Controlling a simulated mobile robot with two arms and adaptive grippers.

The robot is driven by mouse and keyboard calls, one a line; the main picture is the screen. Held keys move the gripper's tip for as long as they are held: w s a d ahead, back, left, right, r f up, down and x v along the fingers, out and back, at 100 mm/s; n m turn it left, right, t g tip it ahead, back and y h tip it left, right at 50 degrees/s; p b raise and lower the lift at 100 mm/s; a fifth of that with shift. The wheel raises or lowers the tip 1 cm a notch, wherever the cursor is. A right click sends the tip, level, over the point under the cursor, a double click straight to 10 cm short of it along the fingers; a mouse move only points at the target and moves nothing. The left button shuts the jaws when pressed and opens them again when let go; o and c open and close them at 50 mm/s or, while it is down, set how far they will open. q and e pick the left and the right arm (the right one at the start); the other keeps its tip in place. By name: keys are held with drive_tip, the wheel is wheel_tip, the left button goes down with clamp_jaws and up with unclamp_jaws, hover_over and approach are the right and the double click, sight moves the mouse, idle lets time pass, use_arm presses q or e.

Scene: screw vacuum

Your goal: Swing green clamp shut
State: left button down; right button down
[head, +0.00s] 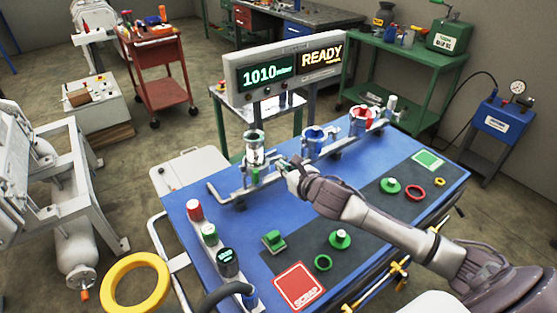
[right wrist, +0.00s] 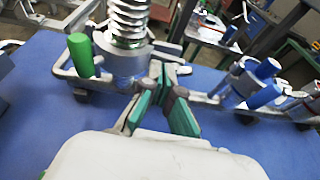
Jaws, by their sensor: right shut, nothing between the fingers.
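The green clamp shows as a green handle (head: 256,175) on the nearest port of the metal pipe, below a silver bellows fitting (head: 253,148). In the right wrist view the green handle (right wrist: 82,55) stands upright left of the metal collar (right wrist: 122,62), with the bellows (right wrist: 130,20) above. My right gripper (head: 284,164) is just right of this port, shut and empty. Its green-padded fingers (right wrist: 160,108) point at the collar's right side; whether they touch it I cannot tell. Most of the clamp ring is hidden. My left gripper is not in view.
A blue clamp (head: 315,137) and a red clamp (head: 361,119) sit farther along the pipe. On the blue table (head: 215,235) are green caps (head: 340,239), rings, a red scrap square (head: 298,287) and a button row at left. The display (head: 290,72) reads 1010 and READY.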

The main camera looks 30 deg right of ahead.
drive_tip(key=shift+w+a, duration=0.15)
drive_tip(key=shift+w, duration=1)
drive_tip(key=shift+w+d+r+p, duration=0.2)
drive_tip(key=shift+w+p, duration=0.35)
drive_tip(key=shift+w, duration=0.2)
drive_tip(key=shift+s, duration=0.1)
